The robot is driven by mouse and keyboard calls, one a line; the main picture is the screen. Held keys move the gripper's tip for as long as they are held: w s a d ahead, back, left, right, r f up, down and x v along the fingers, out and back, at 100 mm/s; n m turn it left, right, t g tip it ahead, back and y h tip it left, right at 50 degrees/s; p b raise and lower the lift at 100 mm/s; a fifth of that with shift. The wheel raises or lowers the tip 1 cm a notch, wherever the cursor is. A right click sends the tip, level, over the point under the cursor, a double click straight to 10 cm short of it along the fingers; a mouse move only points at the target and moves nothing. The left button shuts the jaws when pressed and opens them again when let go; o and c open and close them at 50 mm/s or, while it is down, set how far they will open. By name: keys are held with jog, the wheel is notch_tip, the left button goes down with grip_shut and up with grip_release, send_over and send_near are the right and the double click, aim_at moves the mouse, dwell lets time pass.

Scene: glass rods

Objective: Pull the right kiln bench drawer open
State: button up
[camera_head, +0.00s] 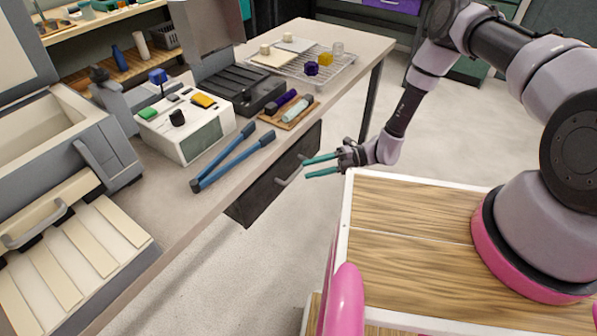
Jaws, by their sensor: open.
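The right kiln bench drawer (263,192) is a dark front under the bench top, in the middle of the head view. Its grey bar handle (290,172) sticks out toward my gripper. The drawer front looks flush under the bench edge. My gripper (306,167) has teal fingers, one above the other in the picture, parted and pointing left at the handle. The fingertips are very close to the handle, at its right side. I cannot tell whether they touch it or reach around it. Nothing shows between the fingers.
The bench top (163,208) carries blue tongs (232,162), a white control box (185,130), a kiln with an open lid (60,130), a wooden tray with rods (290,113) and a wire rack (325,68). My wood-topped base stands at right. Pale floor lies between.

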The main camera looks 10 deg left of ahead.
aim_at(297, 170)
jog(key=shift+x, duration=2.4)
grip_shut()
